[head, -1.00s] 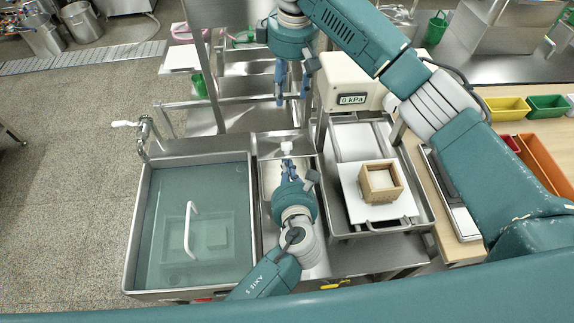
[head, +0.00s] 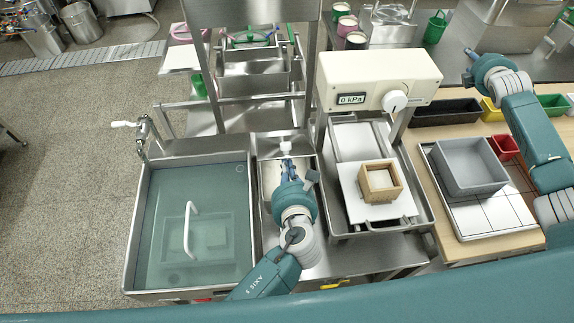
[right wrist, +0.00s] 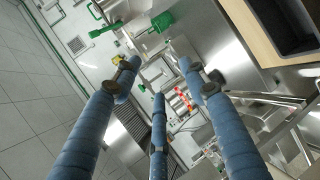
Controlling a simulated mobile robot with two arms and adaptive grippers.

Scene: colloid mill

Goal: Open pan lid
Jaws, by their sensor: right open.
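I cannot pick out a pan with a lid for certain. A narrow steel container (head: 270,180) sits in the middle of the bench, partly hidden by my left arm. My left gripper (head: 286,166) hangs over this container, its fingers too small to judge. My right gripper shows in the right wrist view (right wrist: 157,78) with its fingers spread and nothing between them. In the head view my right wrist is at the upper right, over the back of the wooden table, its fingers mostly hidden.
A water-filled sink (head: 158,250) with a white handle (head: 190,230) is at left. A wooden frame (head: 381,196) stands under a press (head: 380,80) reading 0 kPa. A grey bin (head: 468,166) and coloured bins are at right. Steel pots (head: 80,22) stand at the far left.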

